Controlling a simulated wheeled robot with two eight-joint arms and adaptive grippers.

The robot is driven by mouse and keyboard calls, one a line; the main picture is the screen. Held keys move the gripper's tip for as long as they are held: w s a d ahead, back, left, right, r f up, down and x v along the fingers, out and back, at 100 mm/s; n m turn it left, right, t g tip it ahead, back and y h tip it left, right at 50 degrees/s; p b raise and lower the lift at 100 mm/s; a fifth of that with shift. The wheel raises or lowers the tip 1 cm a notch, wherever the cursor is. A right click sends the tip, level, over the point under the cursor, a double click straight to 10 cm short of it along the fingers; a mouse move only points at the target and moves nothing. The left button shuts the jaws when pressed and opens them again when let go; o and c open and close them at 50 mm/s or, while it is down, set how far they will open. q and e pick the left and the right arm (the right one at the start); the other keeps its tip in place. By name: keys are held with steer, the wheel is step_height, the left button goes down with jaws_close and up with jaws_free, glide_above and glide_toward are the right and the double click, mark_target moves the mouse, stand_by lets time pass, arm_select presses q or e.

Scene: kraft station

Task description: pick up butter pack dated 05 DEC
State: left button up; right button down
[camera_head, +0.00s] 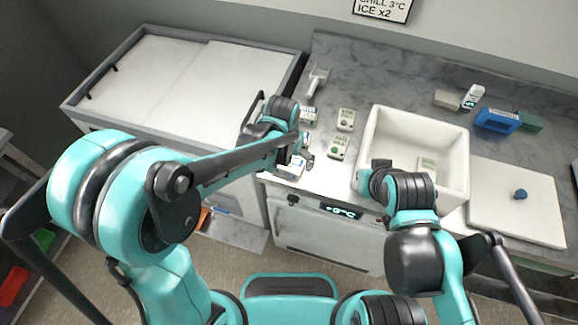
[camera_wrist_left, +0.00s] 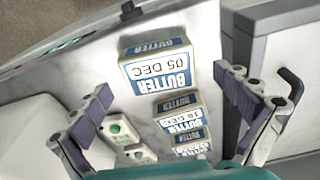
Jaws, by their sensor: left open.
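The butter pack dated 05 DEC (camera_wrist_left: 157,70) lies on the counter, label up, in the left wrist view. In the head view a white-and-blue pack (camera_head: 291,168), apparently the same one, is at the counter's front edge. My left gripper (camera_head: 299,156) is open above the packs. In its wrist view the fingers (camera_wrist_left: 163,84) stand apart on either side of the pack, with nothing between them held. A second butter pack (camera_wrist_left: 181,114), its date hard to read, and a third (camera_wrist_left: 193,144) lie in line with it. My right gripper (camera_head: 373,170) is by the white bin's left wall; its jaws are unclear.
Two green-labelled packs (camera_head: 345,120) lie right of the butter. A white bin (camera_head: 418,118) stands beyond them, with a pack inside. A scoop (camera_head: 317,82) lies behind the butter. A white board (camera_head: 515,205), blue box (camera_head: 496,120) and small cartons are farther right.

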arm_select(q)
steer(key=f, duration=0.2)
steer(key=shift+w+d+f, duration=0.15)
steer(key=shift+w+f, duration=0.05)
steer(key=shift+f, duration=0.1)
steer(key=c, duration=1.5)
steer(key=shift+o, duration=0.2)
steer(key=shift+r, duration=0.1)
